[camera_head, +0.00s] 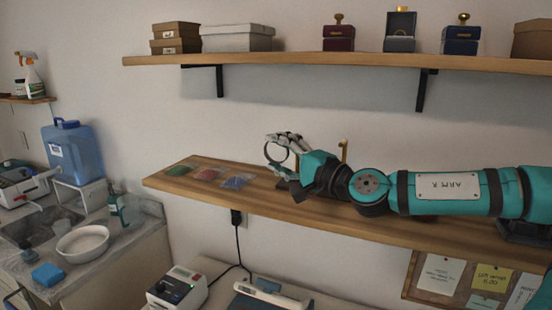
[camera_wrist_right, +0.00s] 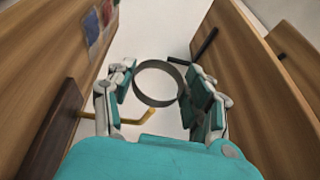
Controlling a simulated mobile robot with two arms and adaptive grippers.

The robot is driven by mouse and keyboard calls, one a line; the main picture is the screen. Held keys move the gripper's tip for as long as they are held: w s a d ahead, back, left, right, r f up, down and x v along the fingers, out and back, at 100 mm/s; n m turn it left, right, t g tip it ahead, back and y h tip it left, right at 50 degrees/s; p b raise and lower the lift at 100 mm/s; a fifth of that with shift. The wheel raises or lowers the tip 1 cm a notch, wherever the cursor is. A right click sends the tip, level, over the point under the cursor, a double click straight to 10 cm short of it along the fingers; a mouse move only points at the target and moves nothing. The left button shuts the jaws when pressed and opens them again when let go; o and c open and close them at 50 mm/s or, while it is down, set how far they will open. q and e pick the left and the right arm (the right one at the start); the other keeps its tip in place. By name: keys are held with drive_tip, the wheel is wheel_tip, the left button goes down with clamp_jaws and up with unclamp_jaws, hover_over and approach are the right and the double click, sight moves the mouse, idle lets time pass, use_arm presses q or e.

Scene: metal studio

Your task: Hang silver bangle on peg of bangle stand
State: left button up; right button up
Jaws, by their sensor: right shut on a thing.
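The silver bangle (camera_wrist_right: 155,104) is a plain round ring held between the fingers of my right gripper (camera_wrist_right: 160,86), which is shut on it. In the head view the bangle (camera_head: 265,157) hangs at the left end of the right gripper (camera_head: 283,142), above the lower shelf. The bangle stand has a brass peg (camera_wrist_right: 130,121) with a bent tip and a dark wooden base (camera_wrist_right: 52,130). In the head view only the brass top (camera_head: 344,150) shows clearly behind my right arm, to the right of the bangle. The bangle and peg look apart. My left gripper is out of view.
The lower wooden shelf (camera_head: 170,184) carries small bags of green, red and blue beads (camera_head: 208,174) at its left. An upper shelf (camera_head: 300,62) with boxes runs above, on black brackets (camera_head: 424,88). The wall is close behind.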

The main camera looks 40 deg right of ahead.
drive_tip(key=w+d+b, duration=0.1)
drive_tip(key=w+d, duration=0.3)
drive_tip(key=d, duration=0.4)
drive_tip(key=shift+w+d+f+b, duration=0.2)
drive_tip(key=shift+d+f+b, duration=0.05)
drive_tip(key=shift+f+b, duration=0.1)
idle(0.3)
drive_tip(key=o, duration=1.2)
drive_tip(key=shift+f, duration=0.1)
drive_tip(key=shift+s, duration=0.2)
drive_tip(key=s, duration=1.1)
drive_tip(key=shift+s+d+f, duration=0.3)
drive_tip(key=shift+d+f, duration=0.15)
